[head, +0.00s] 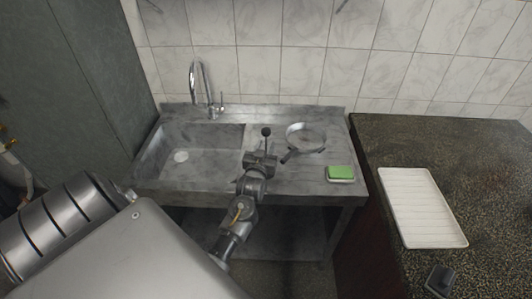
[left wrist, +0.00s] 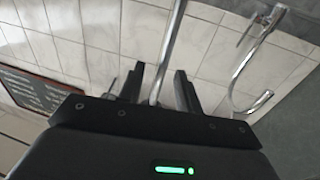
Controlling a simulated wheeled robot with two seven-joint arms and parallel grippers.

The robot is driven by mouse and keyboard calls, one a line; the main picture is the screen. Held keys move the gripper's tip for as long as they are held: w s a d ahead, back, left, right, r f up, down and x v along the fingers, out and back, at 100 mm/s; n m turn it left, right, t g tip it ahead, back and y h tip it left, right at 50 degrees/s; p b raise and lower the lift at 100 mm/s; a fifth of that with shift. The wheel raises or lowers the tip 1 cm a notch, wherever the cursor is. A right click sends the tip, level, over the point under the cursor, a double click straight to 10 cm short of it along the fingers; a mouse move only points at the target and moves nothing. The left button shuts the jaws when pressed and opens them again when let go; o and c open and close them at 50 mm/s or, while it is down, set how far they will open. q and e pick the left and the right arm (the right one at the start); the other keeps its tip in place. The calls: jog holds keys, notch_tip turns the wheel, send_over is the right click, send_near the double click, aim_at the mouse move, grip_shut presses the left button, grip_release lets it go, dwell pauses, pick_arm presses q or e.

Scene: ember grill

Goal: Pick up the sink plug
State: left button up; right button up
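A pale round disc (head: 181,156) lies on the floor of the sink basin at the left; I cannot tell whether it is the sink plug or the drain. My left gripper (head: 262,157) is over the right part of the sink unit, to the right of the basin and apart from the disc. A short thin stem with a black knob (head: 266,132) shows above it. In the left wrist view a thin metal rod (left wrist: 170,50) shows between the fingers with gaps on both sides, so the gripper looks open. My right gripper is not in view.
A tall curved tap (head: 197,82) stands behind the basin. A round metal pan (head: 306,138) and a green sponge (head: 340,172) are on the drainboard. A white ribbed tray (head: 420,207) and a dark block (head: 440,279) lie on the speckled counter at the right.

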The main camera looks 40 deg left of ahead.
pick_arm(q)
jog(key=shift+p+x, duration=0.4)
jog(key=shift+x, duration=1.15)
grip_shut()
